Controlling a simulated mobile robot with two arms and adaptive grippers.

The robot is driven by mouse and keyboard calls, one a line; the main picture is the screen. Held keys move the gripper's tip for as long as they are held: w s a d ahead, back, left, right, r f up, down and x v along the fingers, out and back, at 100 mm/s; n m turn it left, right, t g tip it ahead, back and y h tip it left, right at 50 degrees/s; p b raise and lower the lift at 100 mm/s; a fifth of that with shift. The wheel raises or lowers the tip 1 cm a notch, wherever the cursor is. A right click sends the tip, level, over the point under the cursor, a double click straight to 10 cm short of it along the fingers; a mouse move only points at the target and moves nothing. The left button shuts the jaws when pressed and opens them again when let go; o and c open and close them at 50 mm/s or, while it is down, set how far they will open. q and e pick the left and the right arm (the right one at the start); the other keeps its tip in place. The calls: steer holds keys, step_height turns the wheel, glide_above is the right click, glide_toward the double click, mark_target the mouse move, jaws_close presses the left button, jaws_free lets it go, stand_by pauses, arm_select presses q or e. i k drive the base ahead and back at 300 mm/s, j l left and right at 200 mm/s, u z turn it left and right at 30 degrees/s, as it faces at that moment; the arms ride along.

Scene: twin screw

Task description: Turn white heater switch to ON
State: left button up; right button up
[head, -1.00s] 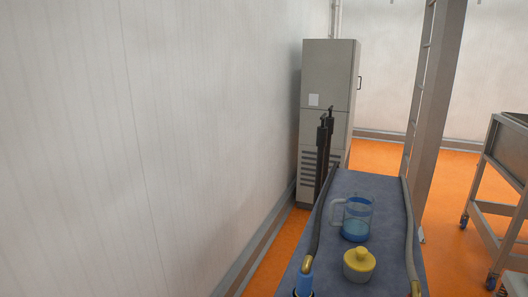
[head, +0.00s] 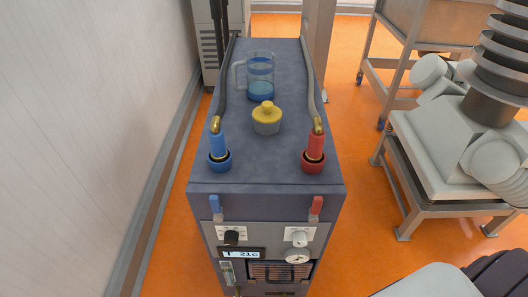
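The white heater switch (head: 299,238) is a small white knob on a light plate on the front of a dark blue-grey machine (head: 265,190), on the right side of its panel. Its setting is too small to read. A black knob (head: 232,236) sits on the left plate, above a display (head: 241,254) that reads about 21c. A round white gauge (head: 298,256) is just below the white switch. Neither of my grippers can be made out in the head view; parts of my own body show at the right.
A clear jug (head: 260,78) with blue liquid and a yellow-lidded pot (head: 267,118) stand on the machine top. Blue (head: 218,148) and red (head: 315,150) hose fittings stand at its front corners. A wall is at the left; a metal cart (head: 425,35) stands behind right.

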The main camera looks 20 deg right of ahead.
mark_target(299, 239)
steer(key=k+l+z, duration=0.1)
steer(key=z, duration=0.3)
steer(key=k+l+z, duration=0.1)
steer(key=l+z, duration=0.25)
steer(key=k+j+z, duration=0.2)
steer(key=k+z, duration=0.25)
steer(key=i+l+z, duration=0.1)
steer(key=z, duration=0.5)
